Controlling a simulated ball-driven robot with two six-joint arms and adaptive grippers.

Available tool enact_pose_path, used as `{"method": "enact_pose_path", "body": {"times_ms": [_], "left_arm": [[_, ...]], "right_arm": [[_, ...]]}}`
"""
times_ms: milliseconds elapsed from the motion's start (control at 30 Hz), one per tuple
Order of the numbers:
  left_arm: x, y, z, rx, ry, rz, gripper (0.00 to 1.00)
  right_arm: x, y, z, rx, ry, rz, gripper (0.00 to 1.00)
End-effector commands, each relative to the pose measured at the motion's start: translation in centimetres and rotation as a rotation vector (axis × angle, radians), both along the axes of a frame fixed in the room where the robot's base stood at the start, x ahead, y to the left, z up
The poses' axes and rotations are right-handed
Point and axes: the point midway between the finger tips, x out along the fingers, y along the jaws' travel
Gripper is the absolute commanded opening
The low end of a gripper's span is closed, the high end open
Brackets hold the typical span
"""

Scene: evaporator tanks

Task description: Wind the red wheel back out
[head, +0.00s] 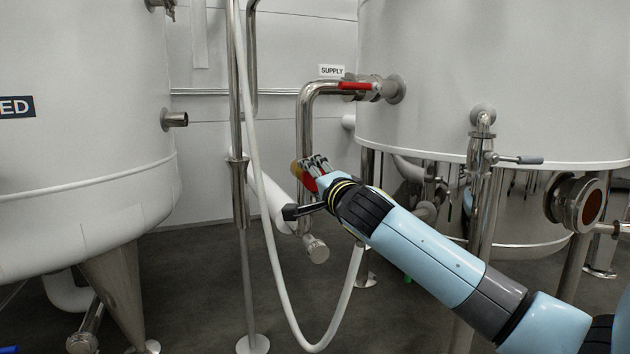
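The red wheel (309,182) shows only as a small red patch on the steel pipe below the SUPPLY label, near a brass-coloured part (296,171). My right gripper (314,166) reaches in from the right and its fingers are at the wheel, covering most of it. Whether the fingers are closed on the rim or only beside it cannot be told. My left gripper is not in view.
A red lever (356,86) sits on the pipe above, by the SUPPLY sign (331,71). A white hose (272,235) hangs in a loop left of the wheel, beside a steel post (238,170). Large tanks stand left (80,120) and right (500,70).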

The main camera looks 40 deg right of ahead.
Motion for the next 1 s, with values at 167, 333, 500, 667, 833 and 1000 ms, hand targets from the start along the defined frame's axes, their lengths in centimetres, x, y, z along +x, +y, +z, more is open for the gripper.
{"method": "enact_pose_path", "body": {"times_ms": [167,333,500,667,833,1000], "left_arm": [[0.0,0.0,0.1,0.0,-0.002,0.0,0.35],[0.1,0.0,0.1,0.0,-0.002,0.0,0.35],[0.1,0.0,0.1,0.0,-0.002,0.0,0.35],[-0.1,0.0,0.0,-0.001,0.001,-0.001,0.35],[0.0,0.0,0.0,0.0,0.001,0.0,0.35],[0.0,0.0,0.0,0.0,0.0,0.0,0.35]], "right_arm": [[-0.1,0.0,-0.4,0.004,0.006,-0.001,0.6],[0.0,0.0,-0.3,0.002,0.005,0.0,0.81],[0.0,0.0,-0.1,0.0,0.002,0.0,0.81],[-0.4,0.1,-0.2,-0.001,0.003,0.0,0.81],[-3.0,0.7,-0.2,-0.002,0.005,0.002,0.81],[-6.8,1.7,-0.3,-0.003,0.005,0.002,0.81]]}}
